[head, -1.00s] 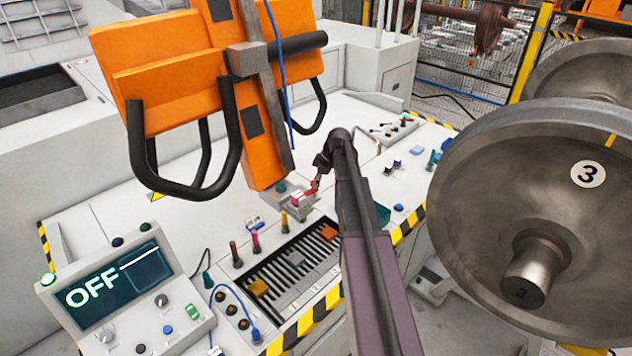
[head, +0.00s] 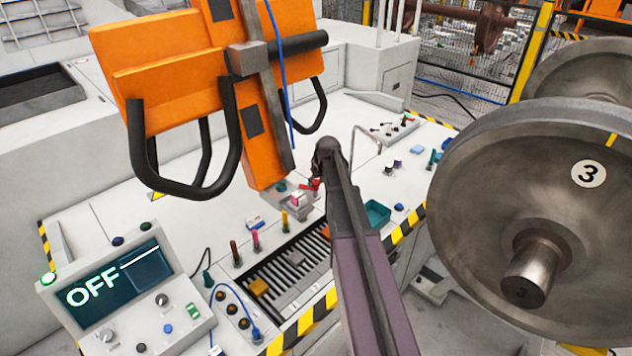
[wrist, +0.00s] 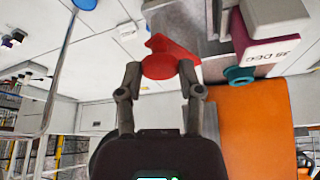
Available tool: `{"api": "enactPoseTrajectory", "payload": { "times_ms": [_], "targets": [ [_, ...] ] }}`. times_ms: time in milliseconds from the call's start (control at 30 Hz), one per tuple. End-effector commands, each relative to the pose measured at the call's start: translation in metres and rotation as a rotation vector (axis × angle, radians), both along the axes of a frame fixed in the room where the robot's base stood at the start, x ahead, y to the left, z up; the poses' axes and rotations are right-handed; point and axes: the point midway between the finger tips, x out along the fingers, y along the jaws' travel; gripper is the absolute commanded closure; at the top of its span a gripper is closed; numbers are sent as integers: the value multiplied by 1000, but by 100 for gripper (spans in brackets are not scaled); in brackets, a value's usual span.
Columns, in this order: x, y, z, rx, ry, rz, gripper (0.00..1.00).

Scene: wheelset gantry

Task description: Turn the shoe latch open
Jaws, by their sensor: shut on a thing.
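The shoe latch is a red lever (wrist: 172,62) with a rounded end and a pointed tip. In the wrist view it sits between the fingertips of my gripper (wrist: 161,72), which is shut on its rounded end. In the head view a small part of the red latch (head: 316,184) shows beside a pale block (head: 297,203), below the orange post. My arm hides most of my gripper there. The latch's exact angle is hard to tell.
The orange frame (head: 264,150) with black handles hangs close left of my arm. Small pegs and a slotted grate (head: 285,268) lie in front. A teal tray (head: 377,214) is right of my arm. A large wheel (head: 530,200) stands further right.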

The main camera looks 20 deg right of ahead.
Motion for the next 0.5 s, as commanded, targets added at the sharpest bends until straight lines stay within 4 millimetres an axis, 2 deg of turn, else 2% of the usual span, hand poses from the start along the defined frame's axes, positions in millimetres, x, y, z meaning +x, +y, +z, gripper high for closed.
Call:
{"api": "enactPoseTrajectory", "payload": {
  "times_ms": [500],
  "targets": [
    [-3, 3, -1, 0, 7, -403, 100]
  ]
}}
